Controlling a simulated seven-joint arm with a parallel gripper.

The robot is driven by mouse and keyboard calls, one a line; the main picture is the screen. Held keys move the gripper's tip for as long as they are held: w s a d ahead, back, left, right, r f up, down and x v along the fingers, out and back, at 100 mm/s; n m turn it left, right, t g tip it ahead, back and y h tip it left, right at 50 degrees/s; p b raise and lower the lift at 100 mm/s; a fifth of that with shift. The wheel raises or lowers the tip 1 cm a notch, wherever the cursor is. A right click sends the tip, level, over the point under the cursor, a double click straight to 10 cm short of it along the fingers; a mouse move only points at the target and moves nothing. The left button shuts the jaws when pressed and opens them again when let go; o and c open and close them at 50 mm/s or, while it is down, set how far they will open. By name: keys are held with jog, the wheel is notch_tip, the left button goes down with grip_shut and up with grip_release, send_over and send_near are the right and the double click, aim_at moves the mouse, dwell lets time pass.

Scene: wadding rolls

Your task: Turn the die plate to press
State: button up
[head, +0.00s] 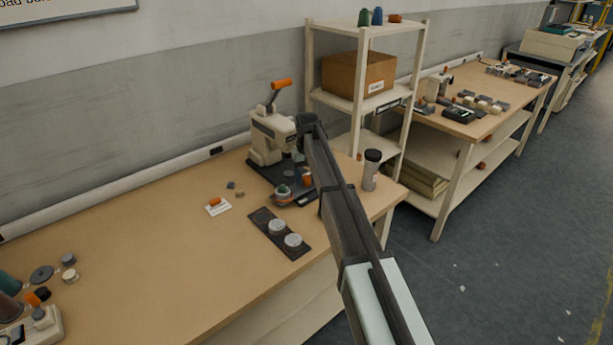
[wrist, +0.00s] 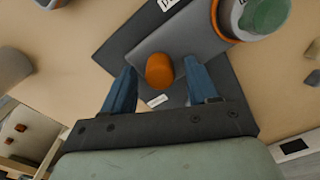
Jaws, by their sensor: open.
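The press (head: 264,148), cream with an orange-tipped lever, stands on a dark base near the wall. The die plate (wrist: 185,38) shows in the wrist view as a grey plate over a darker base. An upright orange knob (wrist: 159,72) stands by its near end; it also shows in the head view (head: 307,180). A round die with an orange rim and green top (wrist: 262,14) is at the plate's upper right; it also shows in the head view (head: 282,191). My gripper (wrist: 160,68) is open, its blue fingers on either side of the knob, with gaps visible. In the head view my arm hides part of the press.
A dark tray (head: 262,232) with pale round pieces lies in front of the press. A dark-lidded jar (head: 371,170) stands right of my arm. A shelf rack (head: 356,100) rises behind it. The table's left middle is mostly clear.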

grip_shut()
dwell(0.5)
